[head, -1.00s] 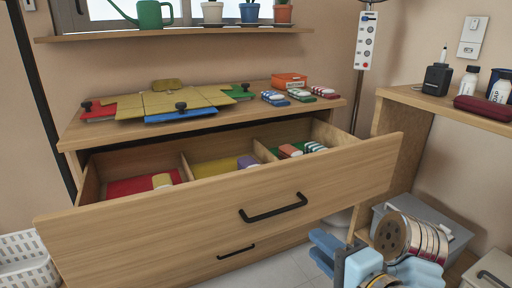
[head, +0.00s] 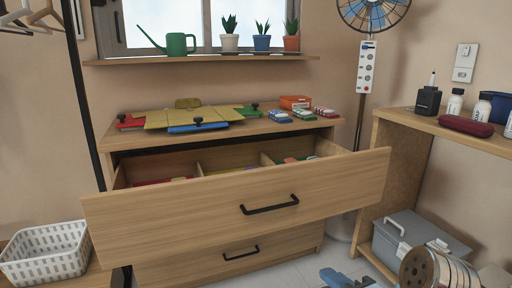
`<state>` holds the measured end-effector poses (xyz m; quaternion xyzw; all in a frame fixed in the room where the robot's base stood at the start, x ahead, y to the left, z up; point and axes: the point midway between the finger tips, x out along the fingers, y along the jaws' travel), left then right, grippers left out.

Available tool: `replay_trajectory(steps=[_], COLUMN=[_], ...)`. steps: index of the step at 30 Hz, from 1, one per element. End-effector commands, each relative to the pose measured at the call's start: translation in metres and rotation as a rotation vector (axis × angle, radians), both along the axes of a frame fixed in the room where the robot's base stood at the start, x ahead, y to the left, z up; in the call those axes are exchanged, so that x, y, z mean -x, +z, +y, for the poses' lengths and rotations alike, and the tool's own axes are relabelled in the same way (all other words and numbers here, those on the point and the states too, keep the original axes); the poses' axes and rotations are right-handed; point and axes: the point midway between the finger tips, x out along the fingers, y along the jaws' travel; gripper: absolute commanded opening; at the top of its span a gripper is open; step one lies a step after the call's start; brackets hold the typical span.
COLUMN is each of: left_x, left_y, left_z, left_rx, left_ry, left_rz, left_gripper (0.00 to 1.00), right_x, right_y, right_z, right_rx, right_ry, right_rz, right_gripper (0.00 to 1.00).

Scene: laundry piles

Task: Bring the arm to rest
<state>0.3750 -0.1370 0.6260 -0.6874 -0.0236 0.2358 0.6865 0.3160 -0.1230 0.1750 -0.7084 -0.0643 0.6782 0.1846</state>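My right gripper (head: 342,279) shows at the bottom edge of the head view, right of centre, as pale blue finger parts in front of the dresser. It is cut off by the frame, so I cannot tell how far its fingers are apart. My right arm runs off to the lower right. It is below the open drawer and apart from it. I see nothing held in the visible part. My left gripper is not in view.
The upper drawer (head: 240,204) stands open, with folded cloths in its compartments. A yellow folding board (head: 190,117) and folded stacks (head: 303,114) lie on the dresser top. A white basket (head: 45,252) is at left, a grey toolbox (head: 420,240) at right. Floor shows between.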

Motion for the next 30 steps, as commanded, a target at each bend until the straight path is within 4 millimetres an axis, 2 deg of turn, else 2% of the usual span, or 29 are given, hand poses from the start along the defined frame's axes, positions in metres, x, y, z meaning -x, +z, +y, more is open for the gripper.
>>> replay_trajectory(steps=[5,8,14,16,19,21,22,24,26,30], left_x=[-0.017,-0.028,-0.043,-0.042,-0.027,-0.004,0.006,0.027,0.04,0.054], left_y=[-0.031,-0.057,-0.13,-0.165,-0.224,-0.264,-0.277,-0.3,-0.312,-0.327], left_z=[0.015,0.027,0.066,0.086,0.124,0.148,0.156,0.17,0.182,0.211], left_rx=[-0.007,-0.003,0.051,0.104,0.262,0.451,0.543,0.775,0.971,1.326], left_ry=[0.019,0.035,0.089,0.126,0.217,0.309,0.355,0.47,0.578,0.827], left_rz=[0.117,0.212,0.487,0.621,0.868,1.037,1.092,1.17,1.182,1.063], left_gripper=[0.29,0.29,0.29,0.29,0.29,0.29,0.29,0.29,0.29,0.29], right_x=[0.0,0.0,0.001,0.001,0.001,0.002,0.002,0.002,0.003,0.003], right_y=[0.007,0.011,0.024,0.032,0.048,0.061,0.066,0.077,0.086,0.103], right_z=[0.0,0.0,0.001,0.001,0.002,0.003,0.003,0.003,0.004,0.005], right_rx=[0.0,0.0,0.0,0.0,-0.001,-0.001,-0.001,-0.001,-0.002,-0.002], right_ry=[0.0,0.0,0.002,0.002,0.004,0.005,0.006,0.007,0.009,0.011], right_rz=[0.0,0.0,0.0,0.0,-0.001,0.0,0.0,-0.001,0.0,0.0], right_gripper=[0.43,0.43,0.43,0.43,0.43,0.43,0.43,0.43,0.43,0.43])
